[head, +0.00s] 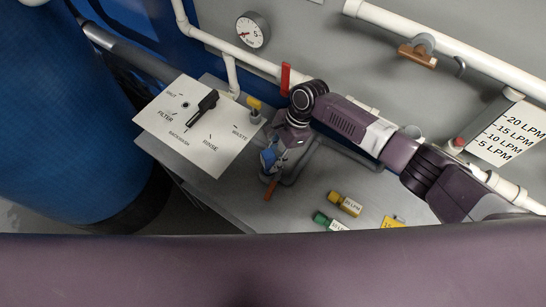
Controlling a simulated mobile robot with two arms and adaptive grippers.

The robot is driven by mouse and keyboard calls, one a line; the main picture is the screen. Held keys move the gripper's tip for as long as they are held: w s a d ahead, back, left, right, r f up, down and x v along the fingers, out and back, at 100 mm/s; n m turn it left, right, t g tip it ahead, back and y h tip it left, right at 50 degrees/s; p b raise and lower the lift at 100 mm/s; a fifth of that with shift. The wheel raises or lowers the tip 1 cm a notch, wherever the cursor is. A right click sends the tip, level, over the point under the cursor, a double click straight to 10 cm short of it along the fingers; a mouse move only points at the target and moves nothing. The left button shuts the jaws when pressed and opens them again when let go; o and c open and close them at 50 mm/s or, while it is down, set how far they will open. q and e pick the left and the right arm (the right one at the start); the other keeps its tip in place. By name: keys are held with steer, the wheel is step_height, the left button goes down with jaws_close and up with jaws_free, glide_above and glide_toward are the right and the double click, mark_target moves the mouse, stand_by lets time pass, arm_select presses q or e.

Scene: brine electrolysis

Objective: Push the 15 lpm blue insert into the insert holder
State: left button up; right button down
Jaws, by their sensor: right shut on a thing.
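My right arm comes in from the right, and my right gripper (270,168) is low over the grey bench, right of the white valve panel. It is shut on a small blue piece (267,157), which looks like the blue insert. Its label cannot be read. The gripper hides part of it. I cannot make out the insert holder clearly; the gripper and wrist cover that area of pipework. My left gripper is not in view.
A yellow insert (346,203), a green insert (329,221) and another yellow piece (393,222) lie on the bench (290,215). The white panel (200,128) carries a black lever. A red handle (285,79) stands behind my wrist. A blue tank (60,120) is at left.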

steer(key=shift+f, duration=1.2)
stand_by(1.4)
steer(key=shift+s+d+f, duration=0.1)
steer(key=shift+s+f, duration=0.1)
steer(key=shift+f, duration=0.1)
stand_by(0.9)
steer(key=shift+r, duration=0.1)
steer(key=shift+w+d+r+p, duration=0.1)
steer(key=shift+w+r+p, duration=0.1)
steer(key=shift+p, duration=0.1)
stand_by(1.4)
steer(key=shift+f, duration=0.15)
steer(key=c, duration=1.5)
jaws_free()
steer(key=shift+c, duration=0.2)
steer(key=shift+f, duration=0.1)
